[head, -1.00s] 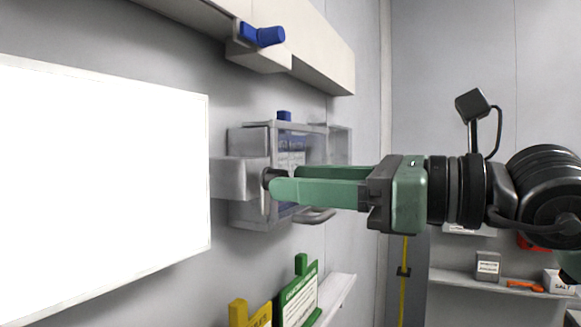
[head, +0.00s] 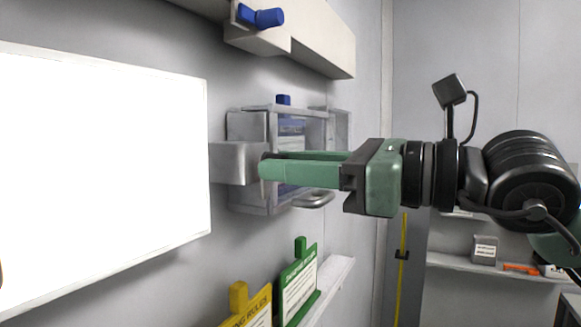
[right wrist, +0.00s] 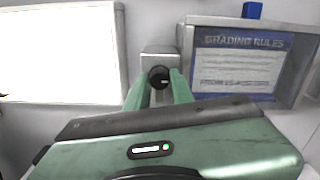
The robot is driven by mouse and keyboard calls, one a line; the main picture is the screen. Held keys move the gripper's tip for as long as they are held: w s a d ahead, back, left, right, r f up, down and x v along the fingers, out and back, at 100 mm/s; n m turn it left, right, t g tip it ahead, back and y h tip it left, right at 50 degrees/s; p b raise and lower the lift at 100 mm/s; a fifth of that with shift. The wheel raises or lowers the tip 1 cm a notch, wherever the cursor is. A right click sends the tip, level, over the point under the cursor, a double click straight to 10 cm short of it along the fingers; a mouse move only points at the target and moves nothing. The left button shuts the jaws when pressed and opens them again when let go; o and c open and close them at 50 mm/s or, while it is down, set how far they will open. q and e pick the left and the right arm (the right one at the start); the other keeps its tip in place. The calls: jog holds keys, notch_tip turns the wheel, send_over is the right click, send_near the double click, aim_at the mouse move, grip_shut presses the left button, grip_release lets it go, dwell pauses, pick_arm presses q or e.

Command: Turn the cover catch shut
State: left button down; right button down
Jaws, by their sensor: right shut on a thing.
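The cover catch is a small black knob (right wrist: 158,77) on the face of a grey block (head: 232,163) fixed to the wall, left of a clear-fronted case (head: 318,130). My right gripper (head: 265,167) reaches in from the right, its green fingers shut on the knob. In the right wrist view the fingertips (right wrist: 159,84) sit on both sides of the knob, with a light mark on its face. In the head view the fingers mostly hide the knob. The case holds a blue-framed grading rules card (right wrist: 238,62).
A blank white panel (head: 100,170) is on the wall at left. A ledge with a blue-handled part (head: 262,17) juts out above the case. Yellow (head: 250,310) and green (head: 298,288) rule cards stand below. A grey handle (head: 314,200) sticks out at the case's lower edge.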

jog(key=n+b, duration=0.6)
jog(key=n, duration=1.1)
jog(key=shift+r+n, duration=0.1)
jog(key=shift+n, duration=0.2)
dwell(0.3)
jog(key=c, duration=1.2)
grip_release()
